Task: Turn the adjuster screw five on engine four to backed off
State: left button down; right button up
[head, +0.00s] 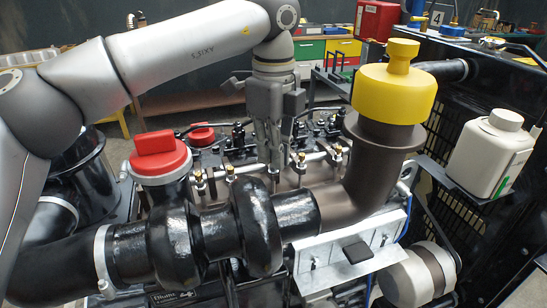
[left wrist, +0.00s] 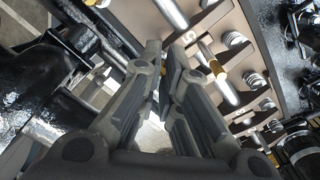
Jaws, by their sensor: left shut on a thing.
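Engine four (head: 375,190) fills the middle of the head view, with a brown elbow, a yellow cap and black pipework in front. Its row of brass-topped adjuster screws runs across behind the black pipe; one (head: 230,173) stands left of my gripper. My left gripper (head: 275,165) reaches straight down into this row. In the left wrist view its fingertips (left wrist: 165,65) are close together on a small brassy piece beside a marking that looks like 5 (left wrist: 188,37). This appears to be adjuster screw five, mostly hidden by the fingers. My right gripper does not show.
A red cap (head: 160,155) on the black pipe stands left of the row. The yellow cap (head: 397,95) rises close on the right. A white bottle (head: 490,150) sits farther right. Coil springs (left wrist: 252,82) and rockers crowd the fingers. Coloured drawers (head: 310,50) stand behind.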

pick_arm(q)
jog(key=shift+r+n+b, duration=0.2)
jog(key=shift+n+b, duration=0.1)
jog(key=shift+n, duration=0.3)
jog(key=shift+w, duration=0.1)
jog(key=c, duration=1.9)
grip_release()
jog(key=shift+o, duration=0.5)
notch_tip(320, 180, up, 12)
